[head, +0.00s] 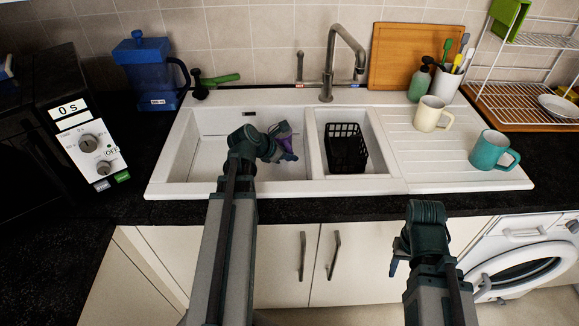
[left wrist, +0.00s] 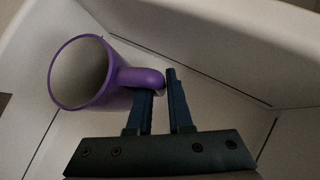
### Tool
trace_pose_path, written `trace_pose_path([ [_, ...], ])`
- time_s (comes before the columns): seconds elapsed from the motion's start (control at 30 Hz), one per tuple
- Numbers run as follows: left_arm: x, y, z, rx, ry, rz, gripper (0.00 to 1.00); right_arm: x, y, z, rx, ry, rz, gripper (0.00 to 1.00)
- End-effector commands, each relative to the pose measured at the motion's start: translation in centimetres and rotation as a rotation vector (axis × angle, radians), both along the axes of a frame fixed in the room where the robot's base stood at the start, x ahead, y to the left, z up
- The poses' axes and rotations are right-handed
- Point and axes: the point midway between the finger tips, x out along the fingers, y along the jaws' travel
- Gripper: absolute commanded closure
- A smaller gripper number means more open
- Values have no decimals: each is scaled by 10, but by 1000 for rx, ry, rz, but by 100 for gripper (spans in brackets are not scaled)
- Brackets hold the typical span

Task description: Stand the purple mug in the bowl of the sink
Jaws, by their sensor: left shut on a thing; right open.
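The purple mug (left wrist: 84,72) is large in the left wrist view, its pale inside facing the camera. In the head view only a purple bit of it (head: 284,143) shows behind my wrist. My left gripper (head: 287,152) is inside the large left bowl of the white sink (head: 205,160). In the left wrist view its fingers (left wrist: 162,88) are shut on the mug's handle. Pale bowl walls surround the mug there; whether its base touches the floor I cannot tell. My right gripper (head: 395,266) is low in front of the cupboards, open and empty as far as visible.
A black basket (head: 345,148) fills the small right bowl. The tap (head: 328,75) rises behind. A cream mug (head: 432,114) and a teal mug (head: 493,150) stand on the drainboard. A blue jug (head: 150,72) and microwave (head: 85,140) are to the left.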

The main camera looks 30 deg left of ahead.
Motion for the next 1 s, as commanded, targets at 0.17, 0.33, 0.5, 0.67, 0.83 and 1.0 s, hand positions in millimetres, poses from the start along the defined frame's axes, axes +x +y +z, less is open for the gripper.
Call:
trace_pose_path([
  [0.17,0,0,-20,0,-1,1,100,0,0,-20,0,0,0,50],
  [0.33,0,0,-38,0,-1,0,100,0,0,-38,0,0,0,50],
  [0.5,0,0,-36,0,-1,1,100,0,0,-36,0,0,0,50],
  [0.67,0,0,-37,0,-1,0,100,0,0,-37,0,0,0,50],
  [0.83,0,0,-38,0,0,0,67,0,0,-38,0,0,0,50],
  [1.0,0,0,-38,0,0,0,52,0,0,-38,0,0,0,50],
])
